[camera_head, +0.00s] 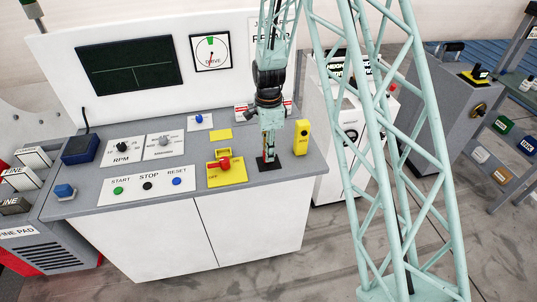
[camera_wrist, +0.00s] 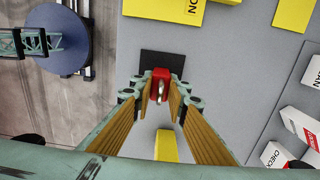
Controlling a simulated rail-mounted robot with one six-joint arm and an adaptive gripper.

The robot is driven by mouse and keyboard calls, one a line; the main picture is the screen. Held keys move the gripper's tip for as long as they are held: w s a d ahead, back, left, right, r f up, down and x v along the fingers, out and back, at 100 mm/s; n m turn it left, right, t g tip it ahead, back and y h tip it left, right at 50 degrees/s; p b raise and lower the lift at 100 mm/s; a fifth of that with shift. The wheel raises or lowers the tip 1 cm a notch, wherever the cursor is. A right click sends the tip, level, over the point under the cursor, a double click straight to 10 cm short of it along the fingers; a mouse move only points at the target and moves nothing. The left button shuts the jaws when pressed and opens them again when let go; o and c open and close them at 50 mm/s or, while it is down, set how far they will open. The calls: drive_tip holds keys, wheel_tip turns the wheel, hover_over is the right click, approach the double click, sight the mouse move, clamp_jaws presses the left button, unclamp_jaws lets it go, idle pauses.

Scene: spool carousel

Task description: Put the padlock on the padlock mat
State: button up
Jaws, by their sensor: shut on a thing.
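The red padlock (camera_wrist: 160,74) with its metal shackle is between my gripper's fingertips (camera_wrist: 160,88) in the wrist view. My gripper is shut on it. A black square mat (camera_wrist: 149,60) lies just beyond and below the padlock in that view; I see no label on it. In the head view my gripper (camera_head: 269,157) points down over the black mat (camera_head: 274,166) on the grey console top. Only a sliver of red shows there between the fingers. I cannot tell whether the padlock touches the mat.
A yellow upright box (camera_head: 302,136) stands right of my gripper. A yellow plate with a red lever switch (camera_head: 226,170) is to the left. Start, stop and reset buttons (camera_head: 148,186) sit farther left. The console's front edge is close to the mat.

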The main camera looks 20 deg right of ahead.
drive_tip(key=shift+f, duration=0.5)
drive_tip(key=shift+f, duration=0.15)
drive_tip(key=o, duration=0.9)
drive_tip(key=shift+r, duration=6.15)
